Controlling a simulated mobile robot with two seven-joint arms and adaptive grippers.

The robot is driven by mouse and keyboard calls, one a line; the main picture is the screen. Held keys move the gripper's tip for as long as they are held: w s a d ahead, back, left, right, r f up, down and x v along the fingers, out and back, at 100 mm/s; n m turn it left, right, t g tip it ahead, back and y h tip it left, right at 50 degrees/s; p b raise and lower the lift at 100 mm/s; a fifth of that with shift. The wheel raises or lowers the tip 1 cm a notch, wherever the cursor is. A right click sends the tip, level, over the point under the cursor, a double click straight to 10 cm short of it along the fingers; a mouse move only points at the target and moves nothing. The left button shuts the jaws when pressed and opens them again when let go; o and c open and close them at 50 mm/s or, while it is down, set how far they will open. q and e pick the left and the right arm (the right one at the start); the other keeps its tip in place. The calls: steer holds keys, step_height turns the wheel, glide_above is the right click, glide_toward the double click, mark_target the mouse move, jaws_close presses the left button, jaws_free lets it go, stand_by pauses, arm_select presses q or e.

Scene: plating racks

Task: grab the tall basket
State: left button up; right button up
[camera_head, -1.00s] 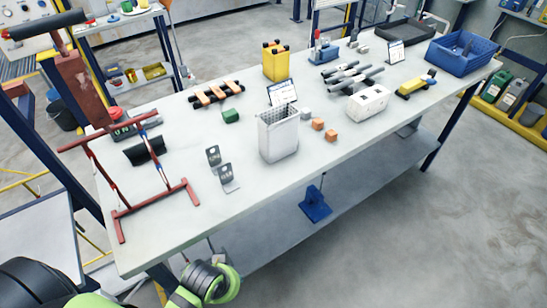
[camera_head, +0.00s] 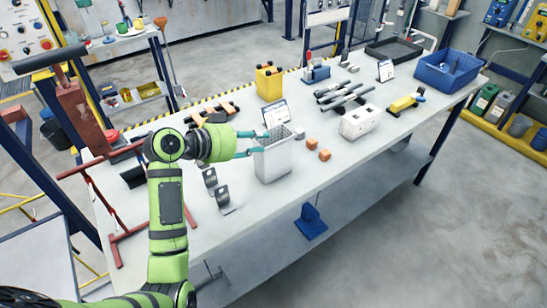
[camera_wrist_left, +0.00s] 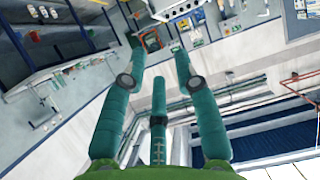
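The tall basket (camera_head: 272,163) is a white, upright, open-topped bin with a gridded rim, standing near the front edge of the table in the head view. My left gripper (camera_head: 256,143) is at its left side, at about rim height. Its teal fingers are spread and point right toward the basket; one reaches the back of the rim and one the near left wall. I cannot tell whether they touch. In the left wrist view the fingers (camera_wrist_left: 155,60) are apart with nothing held between them. I cannot identify the basket there for certain. My right gripper is not in view.
The table (camera_head: 330,165) holds a sign card (camera_head: 275,113) behind the basket, orange blocks (camera_head: 318,150) and a white box (camera_head: 361,122) to its right, and dark metal brackets (camera_head: 217,190) to its left. A red frame (camera_head: 110,215) stands at the left end. A blue crate (camera_head: 450,75) is far right.

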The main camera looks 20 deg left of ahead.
arm_select(q)
step_height(320, 180, up, 4)
steer(key=w, duration=0.2)
steer(key=t+h+p, duration=0.1)
steer(key=p, duration=0.1)
glide_toward(280, 142)
steer(key=w+d, duration=0.1)
steer(key=w, duration=0.1)
steer(key=shift+m, duration=0.3)
steer(key=x, duration=0.2)
steer(key=p+x, duration=0.1)
steer(key=x, duration=0.2)
steer(key=p+x, duration=0.1)
steer(key=x, duration=0.1)
steer(key=shift+d+f, duration=0.25)
steer(key=shift+f, duration=0.25)
steer(key=shift+w+d+f, duration=0.1)
steer(key=shift+w+f, duration=0.05)
steer(key=shift+w, duration=0.05)
jaws_close()
